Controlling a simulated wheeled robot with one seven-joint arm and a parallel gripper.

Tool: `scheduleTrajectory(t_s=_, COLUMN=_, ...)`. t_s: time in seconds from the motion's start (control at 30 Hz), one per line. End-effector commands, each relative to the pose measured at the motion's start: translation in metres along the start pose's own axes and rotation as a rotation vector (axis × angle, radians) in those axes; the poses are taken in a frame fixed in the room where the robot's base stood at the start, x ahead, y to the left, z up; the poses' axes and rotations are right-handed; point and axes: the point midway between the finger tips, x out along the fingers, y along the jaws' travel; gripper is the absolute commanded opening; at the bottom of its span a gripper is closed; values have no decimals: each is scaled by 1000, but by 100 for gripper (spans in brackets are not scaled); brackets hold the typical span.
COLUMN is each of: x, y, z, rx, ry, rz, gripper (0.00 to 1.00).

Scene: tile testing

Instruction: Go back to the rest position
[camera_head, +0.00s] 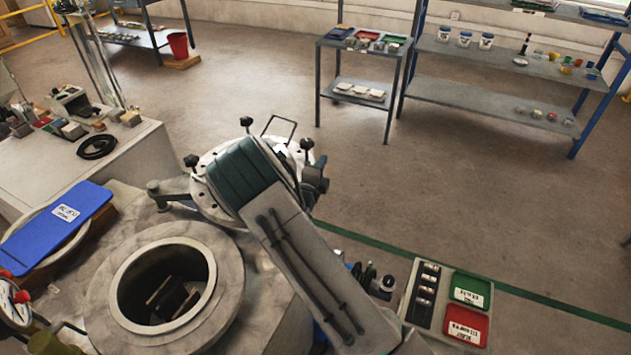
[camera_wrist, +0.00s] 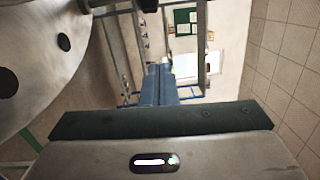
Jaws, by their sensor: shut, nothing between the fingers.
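In the wrist view my gripper (camera_wrist: 166,72) reaches away from its dark mounting bar, with its two narrow blue-grey fingers together and nothing between them. In the head view my arm (camera_head: 300,255) rises from the lower right toward the middle, and its wrist hides the fingers. The arm's upper end is in front of a pale round lid (camera_head: 207,163) with black knobs. A large pale disc (camera_wrist: 50,55) with dark holes fills the left of the wrist view, beside the gripper; I cannot tell the gap between them.
An open round vessel (camera_head: 222,255) with dark pieces inside stands left of my arm. A blue board (camera_head: 55,228) lies farther left. A tray with green and red bins (camera_head: 468,288) is at right. Shelves (camera_head: 490,85) stand at the back; the floor before them is clear.

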Motion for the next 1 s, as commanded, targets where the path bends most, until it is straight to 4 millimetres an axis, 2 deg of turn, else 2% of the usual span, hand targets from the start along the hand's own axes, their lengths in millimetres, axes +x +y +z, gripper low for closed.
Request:
scheduleTrajectory(t_s=0.2, x=-50, y=2, z=-5, rx=1, ry=-13, rz=2, gripper=0)
scheduleTrajectory(t_s=0.33, x=-70, y=1, z=-9, rx=0, ry=-15, rz=1, gripper=0)
scheduleTrajectory(t_s=0.5, x=-82, y=0, z=-15, rx=2, ry=-11, rz=-1, gripper=0)
scheduleTrajectory(t_s=0.73, x=-83, y=-4, z=-23, rx=30, ry=16, rz=0, gripper=0)
scheduleTrajectory(t_s=0.87, x=-77, y=-24, z=-54, rx=189, ry=151, rz=3, gripper=0)
scheduleTrajectory(t_s=1.0, x=-78, y=-52, z=-115, rx=501, ry=406, rz=-13, gripper=0)
